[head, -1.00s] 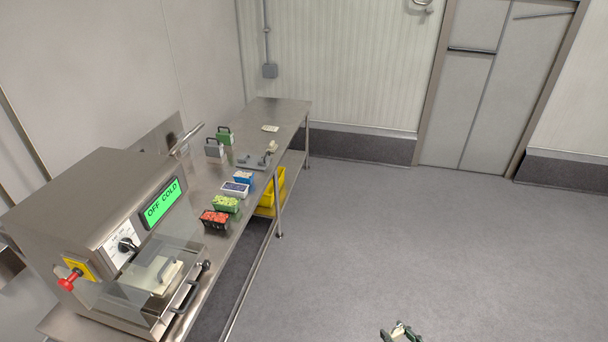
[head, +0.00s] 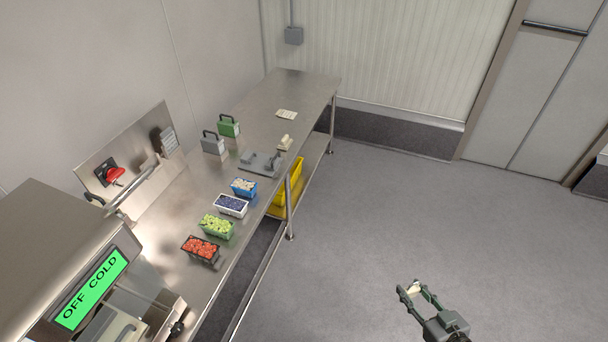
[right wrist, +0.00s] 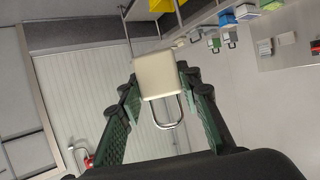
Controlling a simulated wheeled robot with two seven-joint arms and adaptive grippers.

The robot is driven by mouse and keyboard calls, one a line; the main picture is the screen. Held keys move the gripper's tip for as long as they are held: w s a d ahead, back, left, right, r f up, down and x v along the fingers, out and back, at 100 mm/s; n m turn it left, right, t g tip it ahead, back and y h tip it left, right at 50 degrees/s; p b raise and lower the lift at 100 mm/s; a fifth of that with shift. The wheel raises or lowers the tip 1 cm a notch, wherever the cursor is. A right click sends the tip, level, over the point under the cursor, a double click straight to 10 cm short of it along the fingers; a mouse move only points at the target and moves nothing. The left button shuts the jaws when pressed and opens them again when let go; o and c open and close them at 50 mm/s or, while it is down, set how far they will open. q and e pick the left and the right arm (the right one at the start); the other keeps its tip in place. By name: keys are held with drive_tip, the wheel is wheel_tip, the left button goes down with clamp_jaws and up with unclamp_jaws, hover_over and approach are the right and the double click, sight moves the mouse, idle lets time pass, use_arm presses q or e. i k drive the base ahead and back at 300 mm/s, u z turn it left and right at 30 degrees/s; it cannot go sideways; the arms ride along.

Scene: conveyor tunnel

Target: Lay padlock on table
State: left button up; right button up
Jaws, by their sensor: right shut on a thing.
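A cream padlock (right wrist: 156,74) with a silver shackle is between the green fingers of my right gripper (right wrist: 160,84) in the right wrist view. The gripper is shut on its body, and the shackle points back toward the palm. In the head view my right gripper (head: 411,291) is at the lower right, over open floor, with a small cream part of the padlock (head: 414,287) showing. The long steel table (head: 300,88) stands to the left, well apart from the gripper. My left gripper is out of view.
On the table are red (head: 201,249), green (head: 216,227), white (head: 232,206) and blue (head: 244,187) punnets, a grey fixture (head: 260,163), grey (head: 213,144) and green (head: 228,127) handled blocks. A machine (head: 60,255) fills the near end. The far tabletop is mostly clear.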

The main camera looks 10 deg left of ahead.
sight(193, 210)
drive_tip(key=i, duration=2.65)
drive_tip(key=u, duration=2.95)
drive_tip(key=i, duration=0.4)
drive_tip(key=u, duration=1)
